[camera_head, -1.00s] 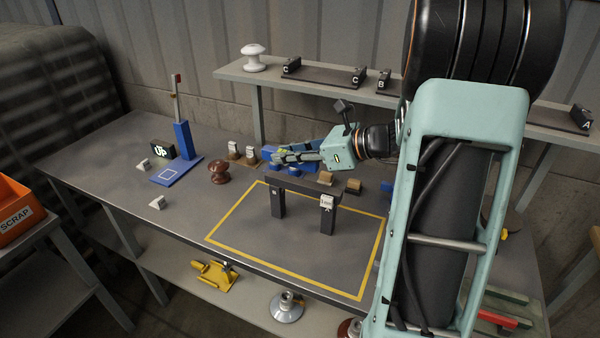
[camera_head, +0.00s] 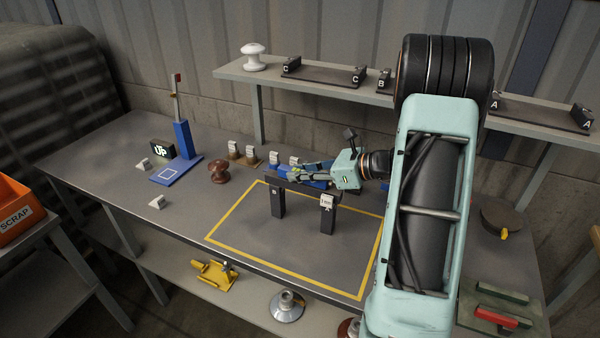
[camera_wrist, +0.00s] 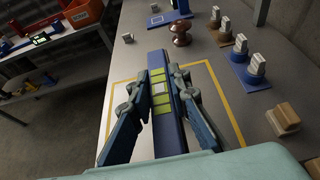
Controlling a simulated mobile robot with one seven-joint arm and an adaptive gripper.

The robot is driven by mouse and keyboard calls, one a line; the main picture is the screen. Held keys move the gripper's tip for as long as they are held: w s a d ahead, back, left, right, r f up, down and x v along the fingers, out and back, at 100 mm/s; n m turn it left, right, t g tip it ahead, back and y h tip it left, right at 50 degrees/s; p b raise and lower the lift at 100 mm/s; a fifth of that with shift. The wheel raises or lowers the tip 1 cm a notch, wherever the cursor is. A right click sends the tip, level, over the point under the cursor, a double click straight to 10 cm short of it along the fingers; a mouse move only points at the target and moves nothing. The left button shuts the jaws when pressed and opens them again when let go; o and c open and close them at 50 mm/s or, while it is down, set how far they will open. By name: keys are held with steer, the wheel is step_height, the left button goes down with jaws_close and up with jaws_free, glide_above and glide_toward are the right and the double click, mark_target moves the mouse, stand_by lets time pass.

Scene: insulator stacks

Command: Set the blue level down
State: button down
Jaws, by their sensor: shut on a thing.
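The blue level (camera_wrist: 168,132), with a yellow-green middle section, lies between the fingers of my gripper (camera_wrist: 159,76) in the wrist view. My gripper is shut on it. In the head view the blue level (camera_head: 316,184) shows partly below my gripper (camera_head: 300,172), lying lengthwise along the dark beam of a two-post stand (camera_head: 278,204). The fingers hide part of the level. I cannot tell for certain whether it touches the beam.
The stand is inside a yellow-outlined area (camera_head: 225,222) with bare tabletop in front. A brown insulator (camera_head: 219,171) and several labelled blocks (camera_head: 249,155) are behind and left. A blue post stand (camera_head: 184,140) is farther left. A shelf (camera_head: 330,82) runs along the back.

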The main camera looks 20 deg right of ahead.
steer(key=shift+f, duration=0.1)
steer(key=c, duration=1.8)
jaws_free()
steer(key=shift+r, duration=0.2)
steer(key=v, duration=1)
steer(key=shift+s+d, duration=0.25)
steer(key=shift+s, duration=0.05)
steer(key=shift+s+d+r, duration=0.25)
steer(key=shift+s+d, duration=0.1)
steer(key=shift+s, duration=0.1)
